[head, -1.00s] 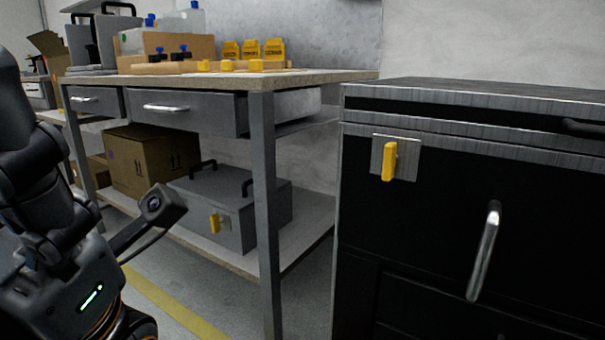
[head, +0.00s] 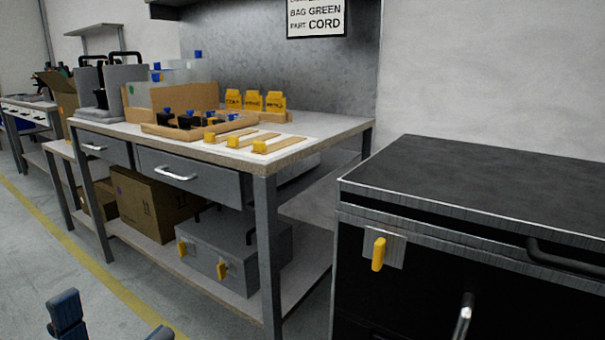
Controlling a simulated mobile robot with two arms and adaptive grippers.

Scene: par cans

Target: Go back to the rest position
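My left gripper (head: 112,326) shows only at the bottom left edge of the head view. Two blue-grey fingertips stand up there with a wide gap between them, so it looks open. I see nothing between the fingertips; the rest of the gripper and arm is below the picture. It is over the floor in front of the workbench, apart from the furniture. My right gripper is not in view.
A black cabinet (head: 470,180) stands at right. The floor (head: 35,255) at left is clear.

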